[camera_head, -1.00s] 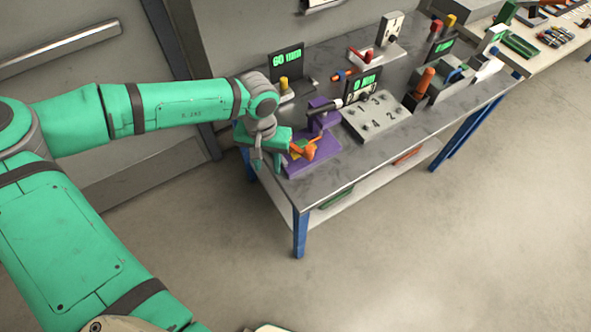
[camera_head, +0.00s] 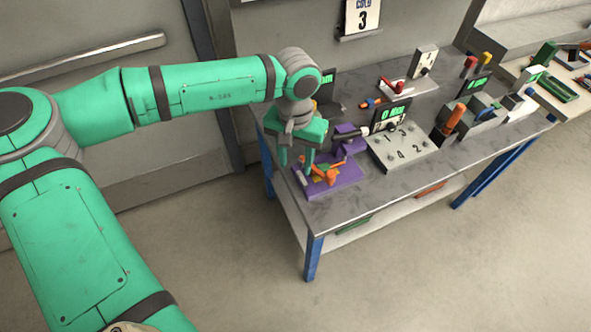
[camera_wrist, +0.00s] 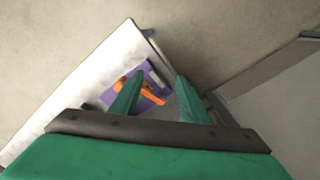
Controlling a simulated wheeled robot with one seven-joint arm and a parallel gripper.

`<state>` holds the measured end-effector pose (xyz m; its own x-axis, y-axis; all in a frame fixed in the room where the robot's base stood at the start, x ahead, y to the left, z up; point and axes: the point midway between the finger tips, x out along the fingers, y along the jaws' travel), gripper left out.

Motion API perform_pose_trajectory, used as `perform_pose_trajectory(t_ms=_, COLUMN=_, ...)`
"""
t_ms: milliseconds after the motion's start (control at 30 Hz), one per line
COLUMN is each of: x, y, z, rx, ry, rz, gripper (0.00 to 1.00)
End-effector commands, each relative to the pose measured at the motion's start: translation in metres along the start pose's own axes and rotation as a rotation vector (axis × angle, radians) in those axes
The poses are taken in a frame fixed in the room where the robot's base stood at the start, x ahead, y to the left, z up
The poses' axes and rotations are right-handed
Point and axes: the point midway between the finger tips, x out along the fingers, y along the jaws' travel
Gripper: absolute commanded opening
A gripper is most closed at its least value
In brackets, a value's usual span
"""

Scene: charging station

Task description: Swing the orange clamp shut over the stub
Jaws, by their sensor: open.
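The orange clamp (camera_head: 328,174) sits on a purple base plate (camera_head: 349,179) at the near left corner of the table. In the wrist view the clamp (camera_wrist: 150,96) shows as an orange bar with a lump at its left end, partly behind the left finger. My gripper (camera_head: 296,170) is open and empty, pointing down at the left side of the purple plate, left of the clamp. In the wrist view the gripper (camera_wrist: 158,77) has its fingers spread, with the purple plate beyond them. I cannot make out the stub or tell whether the fingers touch anything.
A purple block (camera_head: 348,139) stands behind the plate. To its right are a grey numbered board (camera_head: 404,148) and a green-lit display (camera_head: 396,113). Several fixtures with coloured handles stand farther back. The table's front edge is clear.

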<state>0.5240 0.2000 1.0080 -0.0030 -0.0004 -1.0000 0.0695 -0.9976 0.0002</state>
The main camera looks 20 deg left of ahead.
Motion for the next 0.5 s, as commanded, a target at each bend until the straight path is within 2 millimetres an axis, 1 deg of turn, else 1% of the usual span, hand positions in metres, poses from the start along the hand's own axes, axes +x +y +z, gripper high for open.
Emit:
perform_pose_trajectory(t_ms=33, x=-0.0045, y=0.001, z=-0.0006, rx=0.002, ry=0.001, rz=0.001, gripper=0.42)
perform_pose_trajectory(t_ms=133, x=-0.0095, y=0.0017, z=-0.0005, rx=0.003, ry=0.0, rz=0.001, gripper=0.42)
perform_pose_trajectory(t_ms=400, x=-0.0114, y=0.0005, z=-0.0001, rx=0.001, ry=-0.001, rz=0.001, gripper=0.42)
perform_pose_trajectory(t_ms=433, x=-0.0113, y=0.0004, z=-0.0001, rx=0.001, ry=-0.001, rz=0.001, gripper=0.39)
perform_pose_trajectory(t_ms=467, x=-0.0113, y=0.0004, z=-0.0001, rx=0.0, ry=-0.001, rz=0.001, gripper=0.32)
perform_pose_trajectory(t_ms=500, x=-0.0112, y=0.0011, z=-0.0004, rx=-0.001, ry=0.0, rz=0.004, gripper=0.22)
